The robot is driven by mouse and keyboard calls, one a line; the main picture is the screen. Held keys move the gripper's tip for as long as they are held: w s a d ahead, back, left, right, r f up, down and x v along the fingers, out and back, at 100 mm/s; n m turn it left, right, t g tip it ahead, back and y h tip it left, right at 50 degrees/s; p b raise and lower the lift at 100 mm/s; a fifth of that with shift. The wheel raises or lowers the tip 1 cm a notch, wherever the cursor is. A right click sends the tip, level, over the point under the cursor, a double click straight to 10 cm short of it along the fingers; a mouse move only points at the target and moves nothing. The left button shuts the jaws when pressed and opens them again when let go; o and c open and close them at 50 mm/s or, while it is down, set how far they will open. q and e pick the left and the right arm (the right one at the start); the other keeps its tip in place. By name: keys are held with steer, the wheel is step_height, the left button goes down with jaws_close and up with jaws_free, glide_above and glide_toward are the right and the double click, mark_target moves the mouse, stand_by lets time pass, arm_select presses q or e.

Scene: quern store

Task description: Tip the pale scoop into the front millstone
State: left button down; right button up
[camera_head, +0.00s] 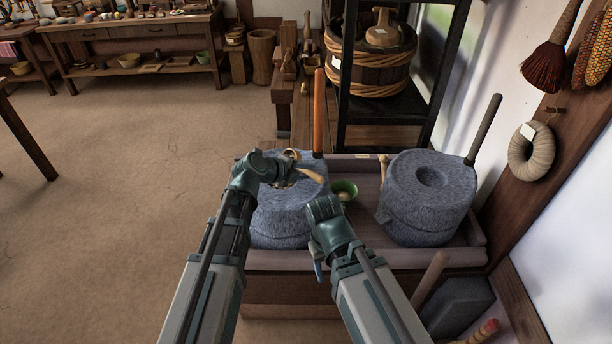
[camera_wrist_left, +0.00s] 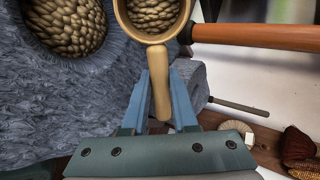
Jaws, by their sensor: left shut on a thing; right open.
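My left gripper (camera_head: 287,172) is above the left millstone (camera_head: 290,222), shut on the handle of the pale scoop (camera_head: 312,174). In the left wrist view its fingers (camera_wrist_left: 160,95) lie either side of the scoop's handle (camera_wrist_left: 152,68). The scoop's round bowl shows grain-like pieces inside. The blue-grey left millstone also shows in the left wrist view (camera_wrist_left: 80,105), with similar grain in its round hollow. The scoop's bowl is beside that hollow in the wrist picture. My right gripper (camera_head: 317,262) is open, low in front of the millstones; its fingers are mostly hidden.
A second millstone (camera_head: 428,200) with an empty-looking hollow and dark handle stands at right. An orange upright handle (camera_head: 319,115) rises behind the left millstone. A green bowl (camera_head: 344,190) sits between the stones on the wooden tray bench (camera_head: 400,258). A black shelf stands behind.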

arm_select(q)
steer(key=shift+s+a+f+t+h+b, duration=0.2)
steer(key=shift+t+h+b, duration=0.45)
steer(key=shift+b, duration=1)
steer(key=shift+s+a+f+t+h+b, duration=0.15)
steer(key=shift+t+h+b, duration=0.5)
steer(key=shift+b, duration=1)
steer(key=shift+r+t+h+b, duration=0.2)
steer(key=shift+t+h+b, duration=0.2)
steer(key=shift+b, duration=0.35)
steer(key=shift+r, duration=0.15)
